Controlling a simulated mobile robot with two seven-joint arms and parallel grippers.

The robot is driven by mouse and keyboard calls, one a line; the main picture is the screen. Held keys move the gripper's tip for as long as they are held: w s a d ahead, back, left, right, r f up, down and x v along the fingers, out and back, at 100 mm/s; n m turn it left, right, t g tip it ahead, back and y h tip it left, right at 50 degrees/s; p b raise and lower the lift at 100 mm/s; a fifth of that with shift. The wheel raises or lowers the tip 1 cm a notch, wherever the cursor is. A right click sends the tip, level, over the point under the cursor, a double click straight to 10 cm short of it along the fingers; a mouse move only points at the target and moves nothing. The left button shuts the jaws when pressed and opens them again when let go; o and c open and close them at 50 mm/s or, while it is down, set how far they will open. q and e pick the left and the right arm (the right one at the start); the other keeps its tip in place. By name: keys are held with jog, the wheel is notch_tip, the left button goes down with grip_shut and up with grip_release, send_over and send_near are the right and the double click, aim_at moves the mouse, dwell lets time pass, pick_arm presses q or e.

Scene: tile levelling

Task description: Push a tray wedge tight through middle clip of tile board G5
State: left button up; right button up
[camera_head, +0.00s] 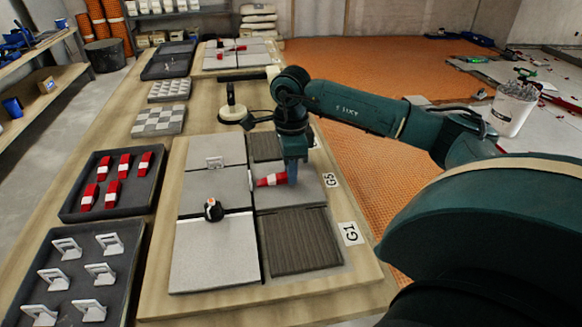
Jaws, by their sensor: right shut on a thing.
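My right gripper (291,174) is shut on a red wedge (269,181) with a pale band, low over the tile board (188,286). The wedge lies roughly level, its free end pointing left toward the joint between the tile columns. Whether it passes through a clip there cannot be told. The label G5 (331,180) is just right of the gripper. A white clip (214,162) stands on the upper left joint. A small dark object with a pale top (213,209) sits at the lower left joint. The wedge tray (75,213) holds several red wedges. My left gripper is out of view.
A clip tray (25,297) with several white clips lies at the lower left. A suction lifter (232,112) stands behind the board. Ribbed dark beds (300,240) show beside label G1 (350,233). A second board (222,62) with red wedges lies farther back.

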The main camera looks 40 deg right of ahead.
aim_at(269, 179)
jog(key=shift+w+a, duration=0.1)
jog(key=shift+a, duration=0.1)
jog(key=shift+w+a, duration=0.4)
jog(key=shift+a, duration=0.25)
jog(key=shift+w+a, duration=0.1)
jog(key=shift+w+a+p, duration=0.1)
jog(key=shift+a+p, duration=0.1)
jog(key=shift+p, duration=0.1)
jog(key=shift+w+a+r, duration=0.1)
jog(key=shift+w+a, duration=0.55)
jog(key=shift+a, duration=0.35)
dwell(1.2)
jog(key=o, duration=0.9)
jog(key=shift+o, duration=0.2)
